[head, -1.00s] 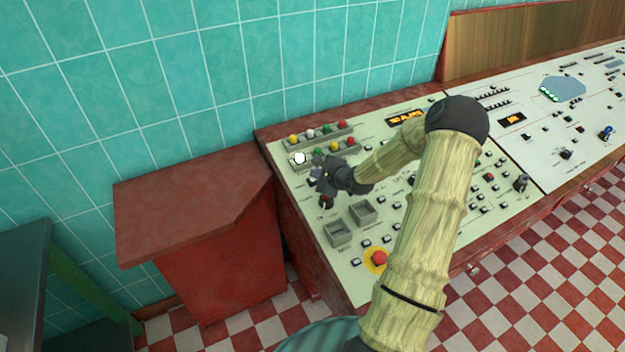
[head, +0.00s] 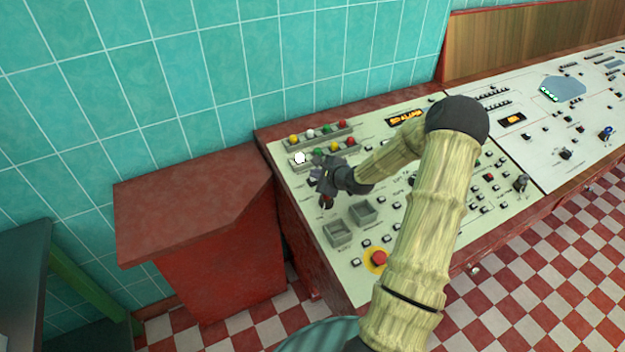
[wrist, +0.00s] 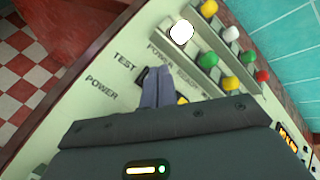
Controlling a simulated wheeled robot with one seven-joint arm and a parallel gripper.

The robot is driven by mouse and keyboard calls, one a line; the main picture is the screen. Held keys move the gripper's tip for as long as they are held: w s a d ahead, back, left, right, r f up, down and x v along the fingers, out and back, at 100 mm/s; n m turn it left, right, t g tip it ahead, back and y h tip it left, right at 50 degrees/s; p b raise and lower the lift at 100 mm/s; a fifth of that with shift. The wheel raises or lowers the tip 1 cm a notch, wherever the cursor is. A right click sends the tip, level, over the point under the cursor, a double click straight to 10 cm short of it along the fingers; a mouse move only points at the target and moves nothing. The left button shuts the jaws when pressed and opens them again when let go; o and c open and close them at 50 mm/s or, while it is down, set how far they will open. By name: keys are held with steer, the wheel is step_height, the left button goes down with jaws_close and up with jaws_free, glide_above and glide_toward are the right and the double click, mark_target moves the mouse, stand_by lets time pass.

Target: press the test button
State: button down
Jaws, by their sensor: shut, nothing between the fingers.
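The test button is a small dark button (wrist: 141,76) beside the printed word TEST in the wrist view. My gripper (wrist: 158,72) is shut and empty, with its fingertips right at this button and covering part of it. I cannot tell from the picture whether they touch it or whether it is pushed in. In the head view my gripper (head: 319,178) is low over the left end of the pale control panel (head: 350,290) and hides the button area. A round white lamp (wrist: 181,32) glows brightly near the button; it also shows in the head view (head: 300,158).
Rows of coloured lamps (head: 334,147) lie behind my gripper. Two grey recessed boxes (head: 338,234) and a red mushroom button (head: 379,258) are nearer the front. An orange display (head: 405,117) is lit. A red cabinet (head: 200,200) stands left of the desk.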

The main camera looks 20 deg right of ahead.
steer(key=shift+f, duration=0.1)
steer(key=shift+w+f, duration=0.1)
steer(key=shift+f, duration=0.2)
steer(key=shift+a+f, duration=0.1)
steer(key=shift+f, duration=0.5)
stand_by(1.0)
steer(key=shift+r, duration=0.1)
steer(key=shift+w+r+p, duration=0.15)
steer(key=shift+r+p, duration=0.55)
steer(key=shift+p, duration=0.15)
steer(key=shift+r, duration=0.1)
steer(key=shift+r, duration=0.1)
steer(key=r+p, duration=0.2)
steer(key=s+r+p, duration=0.1)
steer(key=r+p, duration=0.1)
steer(key=shift+s+r+p, duration=0.1)
steer(key=shift+r+p, duration=0.25)
